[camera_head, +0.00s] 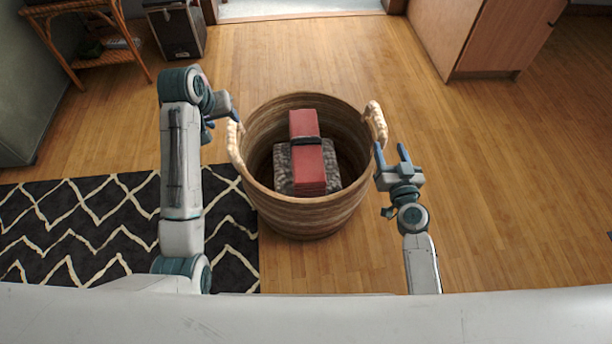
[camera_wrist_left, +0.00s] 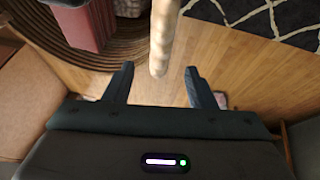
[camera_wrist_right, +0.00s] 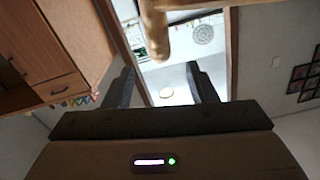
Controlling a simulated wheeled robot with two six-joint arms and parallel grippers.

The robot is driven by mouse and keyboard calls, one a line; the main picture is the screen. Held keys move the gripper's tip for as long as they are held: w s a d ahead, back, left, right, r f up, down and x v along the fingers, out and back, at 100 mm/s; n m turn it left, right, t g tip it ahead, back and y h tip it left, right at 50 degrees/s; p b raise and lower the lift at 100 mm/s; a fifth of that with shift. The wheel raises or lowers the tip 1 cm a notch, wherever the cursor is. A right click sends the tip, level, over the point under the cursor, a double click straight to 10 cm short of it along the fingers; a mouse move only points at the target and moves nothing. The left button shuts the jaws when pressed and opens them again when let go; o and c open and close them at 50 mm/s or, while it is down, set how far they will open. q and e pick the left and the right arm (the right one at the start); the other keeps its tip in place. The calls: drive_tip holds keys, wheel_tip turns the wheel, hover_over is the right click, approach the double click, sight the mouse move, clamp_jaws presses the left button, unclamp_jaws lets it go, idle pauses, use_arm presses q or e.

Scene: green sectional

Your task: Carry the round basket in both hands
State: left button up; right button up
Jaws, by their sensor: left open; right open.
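The round basket (camera_head: 310,215) is brown and woven and stands upright on the floor in the head view, partly over the rug's edge. It has a pale wrapped handle on the left (camera_head: 235,145) and another on the right (camera_head: 376,124). A red folded item (camera_head: 308,165) lies inside on a grey cloth (camera_head: 283,165). My left gripper (camera_wrist_left: 158,82) is open beside the left handle, whose end (camera_wrist_left: 162,45) shows ahead between its fingers. My right gripper (camera_head: 391,158) is open just below the right handle, which also shows ahead of its fingers in the right wrist view (camera_wrist_right: 154,30).
A black rug with cream zigzags (camera_head: 80,225) lies at left. A wicker side table (camera_head: 85,40) and a dark box (camera_head: 177,30) stand at back left. A wooden cabinet (camera_head: 480,40) stands at back right. The wooden floor right of the basket is clear.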

sight(234, 128)
use_arm(q)
drive_tip(key=x, duration=0.9)
drive_tip(key=shift+f, duration=0.1)
use_arm(e)
drive_tip(key=w, duration=0.6)
drive_tip(key=w+a, duration=0.1)
drive_tip(key=w, duration=0.2)
use_arm(q)
clamp_jaws()
use_arm(e)
clamp_jaws()
use_arm(q)
drive_tip(key=shift+w+r, duration=0.1)
drive_tip(key=shift+r, duration=0.1)
use_arm(e)
drive_tip(key=shift+r, duration=0.2)
